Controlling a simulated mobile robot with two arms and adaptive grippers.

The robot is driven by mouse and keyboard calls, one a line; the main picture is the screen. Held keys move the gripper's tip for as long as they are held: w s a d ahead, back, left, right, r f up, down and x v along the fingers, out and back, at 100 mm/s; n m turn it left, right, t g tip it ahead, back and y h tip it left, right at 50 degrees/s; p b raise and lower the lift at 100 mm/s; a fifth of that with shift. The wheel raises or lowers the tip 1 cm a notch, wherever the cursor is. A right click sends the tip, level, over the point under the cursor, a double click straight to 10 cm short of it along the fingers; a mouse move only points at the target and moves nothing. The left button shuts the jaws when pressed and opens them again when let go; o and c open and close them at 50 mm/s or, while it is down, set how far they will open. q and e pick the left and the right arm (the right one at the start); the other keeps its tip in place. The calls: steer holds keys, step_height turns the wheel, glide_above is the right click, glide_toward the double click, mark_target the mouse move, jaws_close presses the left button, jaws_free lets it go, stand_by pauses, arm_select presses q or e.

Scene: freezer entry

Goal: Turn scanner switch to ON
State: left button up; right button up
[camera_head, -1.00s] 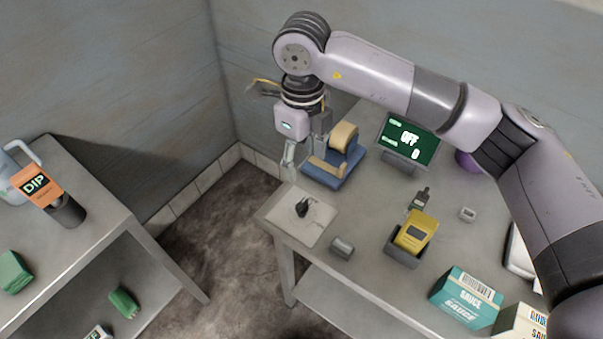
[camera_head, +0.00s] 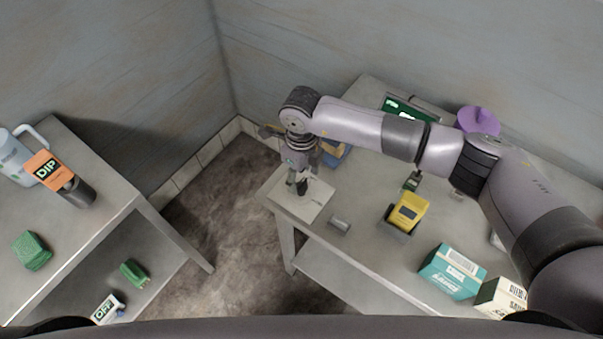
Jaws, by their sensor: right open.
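The scanner switch is a small black knob (camera_head: 302,188) on a pale square plate (camera_head: 318,200) at the near left corner of the right-hand table. My right gripper (camera_head: 297,180) points down right over the knob, with its fingers around or just above it. It is open; I cannot tell whether the fingers touch the knob. They hide part of the knob, so its setting cannot be read. The green display (camera_head: 400,104) behind is partly covered by my right arm and its text is not readable. My left gripper is out of view.
A blue and tan device (camera_head: 335,155) stands behind the gripper, mostly hidden. A grey cylinder (camera_head: 340,225), a yellow device (camera_head: 408,212) in a grey holder and a teal box (camera_head: 452,270) stand on the table. A second table (camera_head: 100,205) is at left, with floor between.

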mark_target(303, 186)
steer(key=shift+f, duration=1.15)
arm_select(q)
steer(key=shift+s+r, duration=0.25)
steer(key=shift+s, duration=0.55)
arm_select(e)
steer(key=c, duration=1.2)
